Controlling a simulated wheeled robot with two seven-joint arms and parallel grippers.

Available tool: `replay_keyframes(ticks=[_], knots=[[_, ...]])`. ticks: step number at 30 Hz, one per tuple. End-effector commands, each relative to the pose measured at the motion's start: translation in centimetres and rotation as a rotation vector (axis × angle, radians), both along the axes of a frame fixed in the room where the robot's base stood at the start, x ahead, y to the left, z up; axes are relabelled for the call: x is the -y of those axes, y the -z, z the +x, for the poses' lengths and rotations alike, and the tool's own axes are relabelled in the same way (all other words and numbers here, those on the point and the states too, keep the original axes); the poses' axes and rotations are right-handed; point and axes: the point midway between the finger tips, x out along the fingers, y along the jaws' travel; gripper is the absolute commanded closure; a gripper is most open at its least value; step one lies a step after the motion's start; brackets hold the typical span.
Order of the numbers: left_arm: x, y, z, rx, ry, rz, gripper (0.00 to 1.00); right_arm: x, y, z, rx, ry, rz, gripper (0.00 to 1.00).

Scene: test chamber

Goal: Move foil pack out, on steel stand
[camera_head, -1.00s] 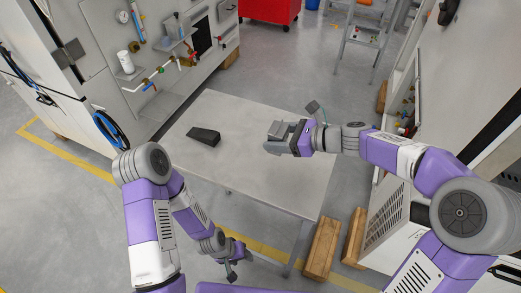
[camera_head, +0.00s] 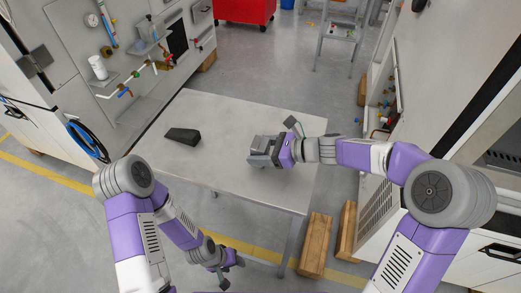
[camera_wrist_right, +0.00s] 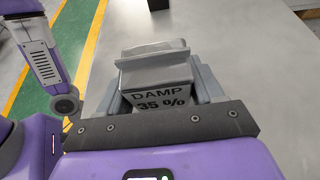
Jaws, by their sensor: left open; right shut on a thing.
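The grey foil pack (camera_wrist_right: 160,78), marked "DAMP 35 %", stands between the two jaws of my right gripper (camera_wrist_right: 160,92) in the right wrist view. I cannot tell whether the pack touches the top. My left gripper (camera_head: 226,268) is open and empty, low in front of the stand's near edge.
A dark wedge-shaped block (camera_head: 183,136) lies on the left part of the stand top. A panel with pipes and valves (camera_head: 130,60) stands at the left. Wooden beams (camera_head: 315,246) lie on the floor at the right front. The middle of the top is clear.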

Motion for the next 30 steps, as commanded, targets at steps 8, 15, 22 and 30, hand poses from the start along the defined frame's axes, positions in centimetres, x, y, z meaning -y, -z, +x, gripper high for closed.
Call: replay_keyframes(ticks=[8, 15, 22, 30], knots=[[0.0, 0.1, 0.0, 0.000, 0.000, 0.000, 0.47, 0.0, 0.2, 0.0, -0.001, 0.000, -0.001, 0.08], [0.0, 0.0, 0.0, 0.000, 0.000, 0.000, 0.47, 0.0, 0.0, 0.0, -0.001, 0.000, -0.001, 0.08], [0.0, -1.2, 0.0, 0.000, 0.000, 0.000, 0.47, 2.5, -1.5, -0.6, 0.001, 0.006, -0.002, 0.08], [0.0, -3.1, 0.0, 0.000, 0.000, 0.000, 0.47, 7.6, -3.8, -2.4, -0.001, 0.004, -0.001, 0.08]])
